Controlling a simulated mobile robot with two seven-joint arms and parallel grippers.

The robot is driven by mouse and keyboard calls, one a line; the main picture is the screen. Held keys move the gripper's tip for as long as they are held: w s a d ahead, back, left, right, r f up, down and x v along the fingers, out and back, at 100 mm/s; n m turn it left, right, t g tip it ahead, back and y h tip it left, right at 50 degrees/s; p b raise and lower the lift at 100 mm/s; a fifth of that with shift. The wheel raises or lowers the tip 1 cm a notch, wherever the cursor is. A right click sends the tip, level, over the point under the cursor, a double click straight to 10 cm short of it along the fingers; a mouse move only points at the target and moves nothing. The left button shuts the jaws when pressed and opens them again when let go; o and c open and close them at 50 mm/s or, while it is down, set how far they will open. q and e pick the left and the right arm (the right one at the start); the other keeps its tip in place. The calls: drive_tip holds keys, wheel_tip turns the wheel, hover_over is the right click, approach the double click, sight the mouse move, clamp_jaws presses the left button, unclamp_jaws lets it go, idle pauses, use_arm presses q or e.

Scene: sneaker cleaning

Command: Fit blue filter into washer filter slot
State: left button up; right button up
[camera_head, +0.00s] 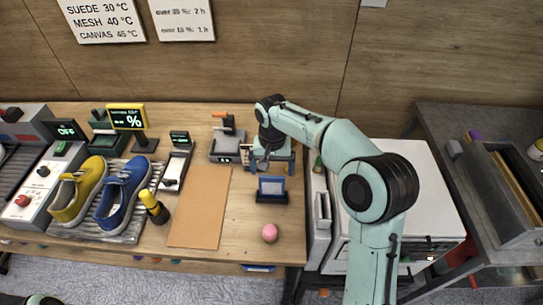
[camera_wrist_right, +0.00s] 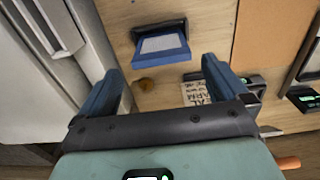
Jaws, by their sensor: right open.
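A blue-framed filter with a pale grey panel (camera_head: 272,186) stands in a dark holder on the wooden table. It also shows in the right wrist view (camera_wrist_right: 163,45), beyond my fingertips. My right gripper (camera_head: 263,160) is over the table's far part, behind the filter and apart from it. Its two blue fingers (camera_wrist_right: 160,82) are spread with nothing between them. The white washer (camera_head: 415,185) is right of the table, partly covered by my right arm. I cannot make out the filter slot. My left gripper does not show.
A tan mat (camera_head: 200,208) lies left of the filter, and a pink ball (camera_head: 270,233) lies in front of it. A small brown round thing (camera_wrist_right: 147,85) is on the table. Yellow (camera_head: 78,190) and blue (camera_head: 122,194) shoes stand at the left. A grey bench (camera_head: 500,185) is at the right.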

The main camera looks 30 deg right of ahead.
sight(272, 177)
wheel_tip(272, 177, down, 6)
drive_tip(key=shift+w+f, duration=0.1)
drive_tip(key=shift+f, duration=0.05)
idle(0.3)
drive_tip(key=c, duration=0.8)
drive_tip(key=o, duration=0.3)
drive_tip(key=shift+c, duration=1.4)
